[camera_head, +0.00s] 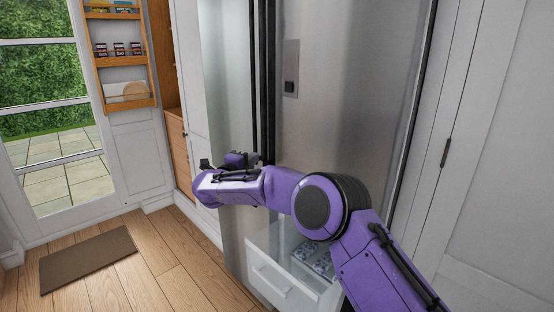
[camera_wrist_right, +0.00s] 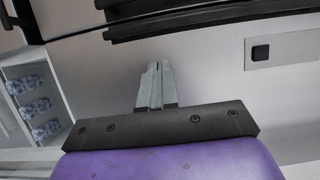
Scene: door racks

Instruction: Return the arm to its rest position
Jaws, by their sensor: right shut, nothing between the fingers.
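My right arm (camera_head: 320,205), purple with black joints, reaches from the lower right across the front of the steel fridge (camera_head: 345,90). My right gripper (camera_wrist_right: 157,78) shows in the right wrist view with its two grey fingers together and nothing between them. The fingers point toward a pale, plain surface. In the head view the wrist end is small and lies in front of the fridge's left side, so the fingers are hard to make out there. My left gripper is not in view.
A white drawer (camera_head: 280,285) low on the fridge stands out, with blue-and-white packs (camera_head: 318,262) inside, partly behind my arm. A wooden door rack (camera_head: 122,62) hangs at the left. A brown mat (camera_head: 88,260) lies on the open wood floor (camera_head: 170,270).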

